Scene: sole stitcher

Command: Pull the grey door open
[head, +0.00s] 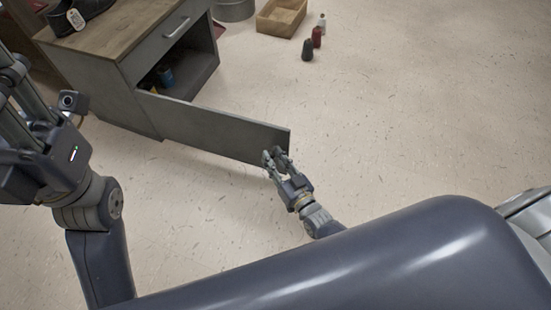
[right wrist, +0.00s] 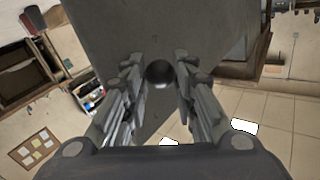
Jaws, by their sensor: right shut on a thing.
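The grey door (head: 215,130) stands swung out from the front of the grey cabinet (head: 143,78), well open. Its free end points right, over the floor. My right gripper (head: 275,157) is at that free end, shut on the door's round knob (right wrist: 159,73), which shows between its fingers in the right wrist view. The door's grey face (right wrist: 145,30) fills the upper middle of that view. My left arm's gripper is at the left edge of the head view, away from the door; its fingertips cannot be made out.
The cabinet's open compartment (head: 190,75) holds a few small items, one blue. A drawer (head: 165,42) above it is shut. A dark shoe with a tag (head: 75,19) is on the top. A wooden box (head: 281,17) and small bottles (head: 316,38) stand behind. The floor right of the door is clear.

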